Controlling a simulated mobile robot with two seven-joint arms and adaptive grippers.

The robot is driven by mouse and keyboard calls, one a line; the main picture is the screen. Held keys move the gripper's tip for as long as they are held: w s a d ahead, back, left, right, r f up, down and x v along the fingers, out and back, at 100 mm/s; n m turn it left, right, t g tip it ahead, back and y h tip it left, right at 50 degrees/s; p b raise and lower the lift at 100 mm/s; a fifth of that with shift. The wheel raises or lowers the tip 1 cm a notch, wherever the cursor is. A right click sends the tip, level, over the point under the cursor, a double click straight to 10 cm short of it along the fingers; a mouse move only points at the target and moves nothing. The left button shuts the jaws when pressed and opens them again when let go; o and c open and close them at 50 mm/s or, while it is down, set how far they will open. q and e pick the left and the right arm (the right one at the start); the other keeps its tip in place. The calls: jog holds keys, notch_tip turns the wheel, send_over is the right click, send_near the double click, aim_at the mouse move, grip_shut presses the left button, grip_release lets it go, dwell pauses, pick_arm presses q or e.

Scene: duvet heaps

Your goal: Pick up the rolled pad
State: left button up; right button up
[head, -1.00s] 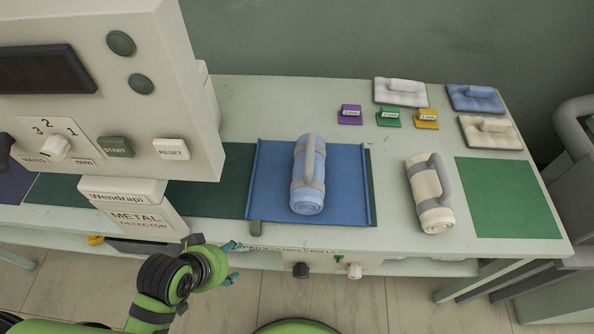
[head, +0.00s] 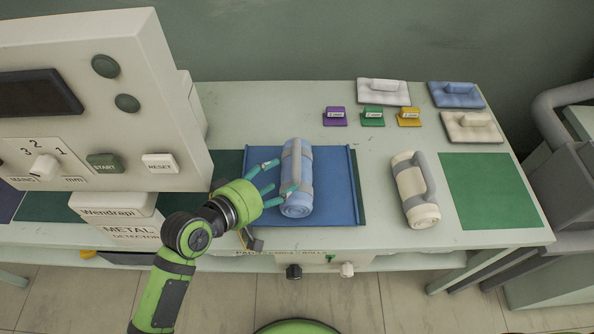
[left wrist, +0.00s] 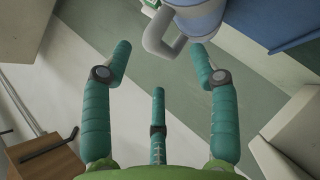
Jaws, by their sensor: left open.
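A blue rolled pad (head: 301,205) with grey bands and a grey handle lies on the blue tray (head: 338,200). A cream rolled pad (head: 411,185) with a grey handle lies on the table to its right. My left gripper (head: 275,183) is open and empty, its teal fingers at the left side of the blue pad. In the left wrist view, the handle (left wrist: 158,40) and end of the blue pad (left wrist: 198,18) show just beyond the spread fingertips (left wrist: 160,60). I cannot tell whether a finger touches the pad. My right gripper is not in view.
The metal detector (head: 95,110) stands close on the left. Purple, green and yellow tags (head: 372,117) and several flat folded pads (head: 457,95) lie at the back. A green mat (head: 490,190) is bare on the right.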

aim_at(295, 166)
pick_arm(q)
jog(key=w+d, duration=0.2)
jog(key=w, duration=0.1)
jog(key=w+d+p, duration=0.1)
jog(key=shift+w+d+f, duration=0.15)
jog(key=shift+d+f, duration=0.25)
jog(key=shift+w+d+f, duration=0.2)
jog(key=shift+w+d, duration=0.1)
jog(key=shift+w, duration=0.05)
grip_shut()
